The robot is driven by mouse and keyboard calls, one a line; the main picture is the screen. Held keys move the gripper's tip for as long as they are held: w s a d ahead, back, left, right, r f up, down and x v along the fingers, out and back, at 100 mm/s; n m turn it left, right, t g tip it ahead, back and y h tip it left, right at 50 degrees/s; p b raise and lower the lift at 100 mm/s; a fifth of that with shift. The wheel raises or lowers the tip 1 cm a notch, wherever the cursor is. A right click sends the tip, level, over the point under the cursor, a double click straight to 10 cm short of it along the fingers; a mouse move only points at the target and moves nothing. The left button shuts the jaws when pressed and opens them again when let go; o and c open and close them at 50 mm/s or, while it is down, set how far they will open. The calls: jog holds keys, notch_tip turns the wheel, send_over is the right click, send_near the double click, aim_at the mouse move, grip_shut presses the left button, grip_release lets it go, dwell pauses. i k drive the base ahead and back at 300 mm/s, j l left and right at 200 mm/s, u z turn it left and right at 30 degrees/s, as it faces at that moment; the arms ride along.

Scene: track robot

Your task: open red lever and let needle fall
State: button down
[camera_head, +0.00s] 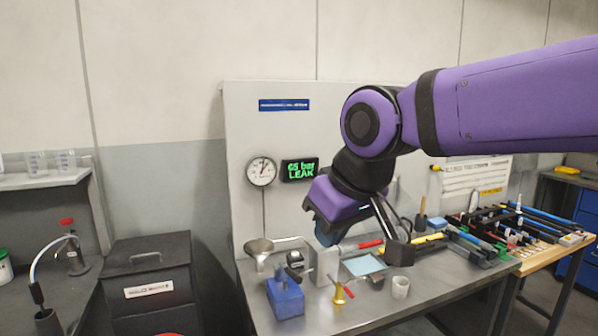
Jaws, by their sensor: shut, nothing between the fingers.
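A round white gauge (261,171) with a dark needle hangs on the grey back panel. Its needle points roughly up, and the display (299,170) beside it reads "65 bar LEAK" in green. A red lever (370,244) sticks out to the right from a grey fitting (347,249) on the bench. A smaller red lever (349,291) sits on a brass valve (338,294) nearer the front. My gripper (398,254) is shut and empty, pointing down just right of the longer red lever in the picture. Whether it touches that lever cannot be told.
A blue block (286,298) and a white cup (400,287) stand on the metal bench (365,318). A light blue pad (364,265) lies between them. Tools and black racks (482,248) crowd the right. A dark bin (150,277) stands left.

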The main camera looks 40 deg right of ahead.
aim_at(346, 289)
jog(key=i+l+z, duration=0.25)
jog(key=l, duration=0.25)
jog(key=i+l+z, duration=0.3)
jog(key=k+l, duration=0.15)
jog(key=k, duration=0.2)
jog(key=k+l, duration=0.1)
jog(key=k, duration=0.25)
